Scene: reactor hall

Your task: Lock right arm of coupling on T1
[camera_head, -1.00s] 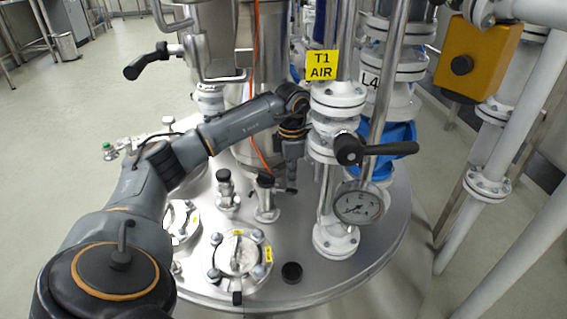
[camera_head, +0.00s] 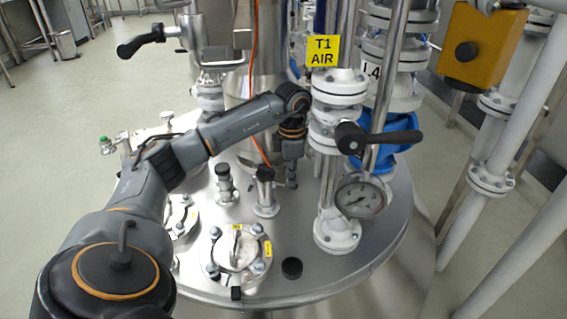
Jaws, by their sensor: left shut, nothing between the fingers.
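The yellow sign "T1 AIR" (camera_head: 323,51) hangs at the top of a white flanged pipe (camera_head: 338,90) standing on the steel vessel lid. A valve with a black lever (camera_head: 383,138) sits on this pipe, its lever pointing right. I cannot make out the coupling or its right arm clearly. My left gripper (camera_head: 291,183) points down just left of the T1 pipe, above the lid. It is shut and empty, and small in the picture. Its wrist hides part of what lies behind. My right gripper is not in view.
A round gauge (camera_head: 360,195) stands close right of the T1 pipe. Two black-capped fittings, one (camera_head: 264,190) near my gripper, rise from the lid (camera_head: 320,275). A yellow box (camera_head: 481,45) and white pipes stand at right. An orange cable (camera_head: 253,90) hangs behind my arm.

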